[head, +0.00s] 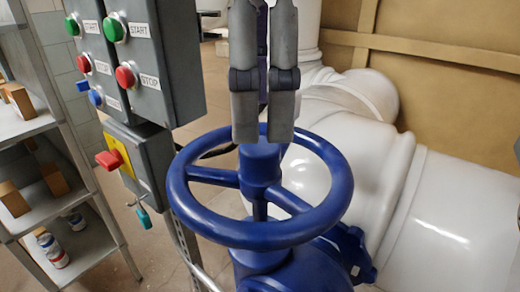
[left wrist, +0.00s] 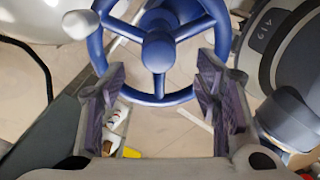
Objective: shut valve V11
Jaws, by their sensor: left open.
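A blue valve handwheel (head: 260,235) with several spokes lies roughly level on top of a blue valve body (head: 300,270) in the head view. No V11 label is readable on it. My left gripper (head: 263,132) points down from the top of the head view, over the wheel's hub and far rim. In the left wrist view, the left gripper (left wrist: 160,78) is open and its fingers are apart. The wheel's hub (left wrist: 158,52) shows in the gap between them. Whether the fingers touch the wheel is unclear. My right gripper is not in view.
Grey control boxes (head: 165,65) with green, red and blue buttons stand left of the wheel, with a red-knobbed switch box (head: 150,165) below. A metal shelf (head: 75,150) with boxes and cans is at far left. Large white pipes (head: 440,215) fill the right side.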

